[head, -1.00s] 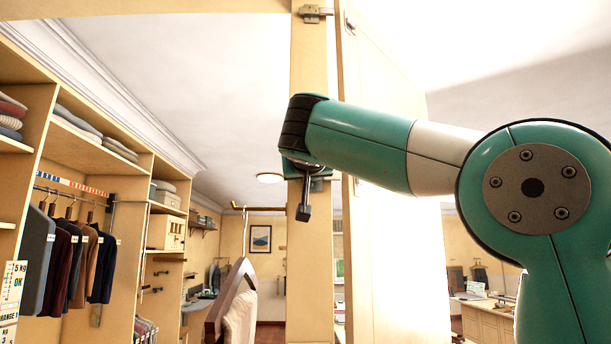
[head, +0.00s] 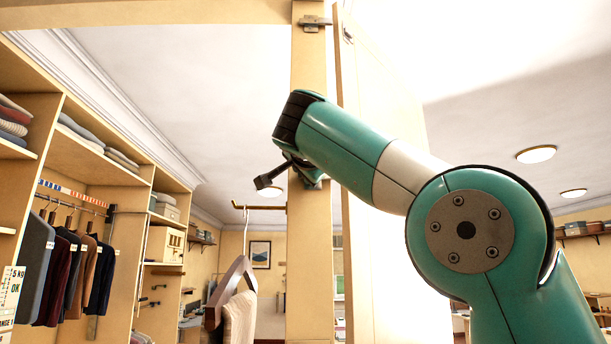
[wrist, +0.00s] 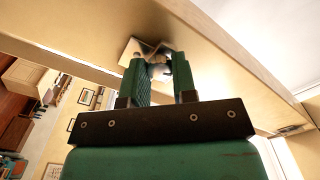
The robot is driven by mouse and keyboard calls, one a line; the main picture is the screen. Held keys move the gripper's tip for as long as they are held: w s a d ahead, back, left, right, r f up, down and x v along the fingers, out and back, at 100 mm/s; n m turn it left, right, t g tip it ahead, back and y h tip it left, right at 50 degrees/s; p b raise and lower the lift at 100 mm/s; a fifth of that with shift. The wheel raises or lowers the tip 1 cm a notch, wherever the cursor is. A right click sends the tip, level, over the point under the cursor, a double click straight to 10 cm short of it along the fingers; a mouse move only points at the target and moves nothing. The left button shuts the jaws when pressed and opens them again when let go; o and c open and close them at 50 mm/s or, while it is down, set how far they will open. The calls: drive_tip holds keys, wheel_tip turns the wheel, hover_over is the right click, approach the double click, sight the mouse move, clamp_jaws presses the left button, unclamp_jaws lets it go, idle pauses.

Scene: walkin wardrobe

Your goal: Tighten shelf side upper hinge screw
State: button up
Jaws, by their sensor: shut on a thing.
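In the head view, a metal hinge (head: 312,21) sits high on the pale wooden post (head: 309,75), above my arm. The open door (head: 375,120) stands just right of the post. My gripper (head: 313,182) is at the post, well below that hinge and partly hidden by my arm. In the wrist view, my gripper (wrist: 159,63) is shut on a small silvery metal piece (wrist: 158,72) against the post. A pale metal plate (wrist: 132,50) shows beside the fingertips. Another dark fitting (wrist: 291,130) is farther along the post. No screw head can be made out.
Open shelves (head: 100,160) with folded clothes and hanging jackets line the left. A wooden hanger (head: 231,290) with a garment hangs from a short rail (head: 258,207) left of the post.

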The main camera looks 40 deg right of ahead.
drive_tip(key=shift+m+b, duration=0.4)
drive_tip(key=shift+m, duration=1.2)
drive_tip(key=o, duration=0.9)
